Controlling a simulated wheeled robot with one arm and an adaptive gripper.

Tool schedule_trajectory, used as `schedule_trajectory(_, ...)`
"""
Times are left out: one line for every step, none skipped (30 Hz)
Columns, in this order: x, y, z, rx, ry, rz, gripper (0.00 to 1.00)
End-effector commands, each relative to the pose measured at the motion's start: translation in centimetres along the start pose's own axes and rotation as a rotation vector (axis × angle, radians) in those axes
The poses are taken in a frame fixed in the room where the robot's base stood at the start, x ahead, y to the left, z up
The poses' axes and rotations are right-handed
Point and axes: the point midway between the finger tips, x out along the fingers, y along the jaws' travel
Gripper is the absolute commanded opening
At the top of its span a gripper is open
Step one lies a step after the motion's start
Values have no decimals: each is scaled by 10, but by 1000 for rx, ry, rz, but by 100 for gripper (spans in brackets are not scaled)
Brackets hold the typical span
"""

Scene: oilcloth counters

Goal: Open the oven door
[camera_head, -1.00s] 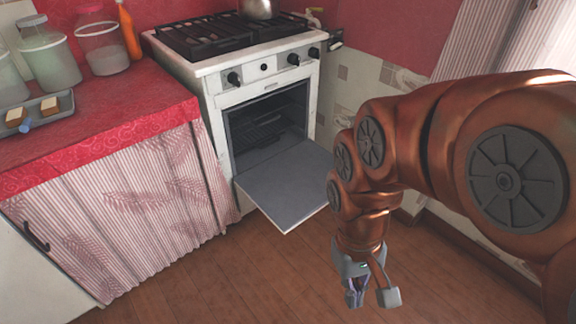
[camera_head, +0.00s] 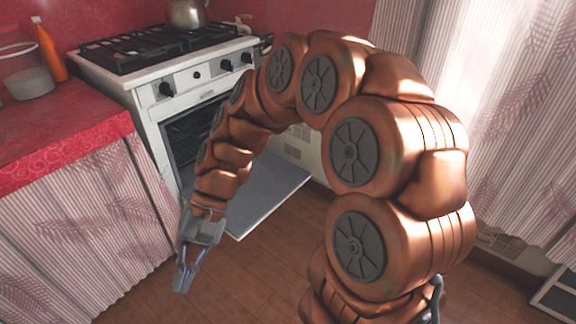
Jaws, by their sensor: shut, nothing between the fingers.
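The white oven (camera_head: 152,98) stands at the back left, and its front faces me. Its door (camera_head: 268,190) is folded down and lies about level, showing its grey inner face. The dark oven cavity (camera_head: 181,136) with a rack shows partly; my arm covers the rest of it and part of the door. My gripper (camera_head: 181,284) points down in front of the door's left side, over the floor near the curtained counter. It is shut and empty, apart from the door.
A red-topped counter (camera_head: 60,142) with a striped curtain (camera_head: 90,225) borders the left side. A kettle (camera_head: 187,13) stands on the stove top. Wooden floor (camera_head: 265,265) is clear in front.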

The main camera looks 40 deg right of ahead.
Motion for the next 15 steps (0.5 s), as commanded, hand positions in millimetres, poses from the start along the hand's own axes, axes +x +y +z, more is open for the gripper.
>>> schedule_trajectory(0,-7,-14,31,-23,-60,0)
schedule_trajectory(-2,-12,-20,50,-34,-97,0)
schedule_trajectory(-5,-19,-30,76,-51,-145,0)
schedule_trajectory(-8,-24,-38,93,-61,-182,0)
schedule_trajectory(-12,-29,-45,111,-70,-221,0)
schedule_trajectory(-17,-35,-56,137,-84,-270,0)
schedule_trajectory(-20,-38,-65,158,-96,-306,0)
schedule_trajectory(-25,-42,-73,177,-106,-345,0)
schedule_trajectory(-31,-46,-85,202,-118,-396,0)
schedule_trajectory(-36,-47,-94,222,-126,-433,0)
schedule_trajectory(-42,-49,-104,242,-134,-471,0)
schedule_trajectory(-50,-51,-117,267,-143,-523,0)
schedule_trajectory(-56,-51,-127,287,-152,-561,0)
schedule_trajectory(-62,-51,-138,309,-160,-599,0)
schedule_trajectory(-70,-50,-151,336,-170,-650,0)
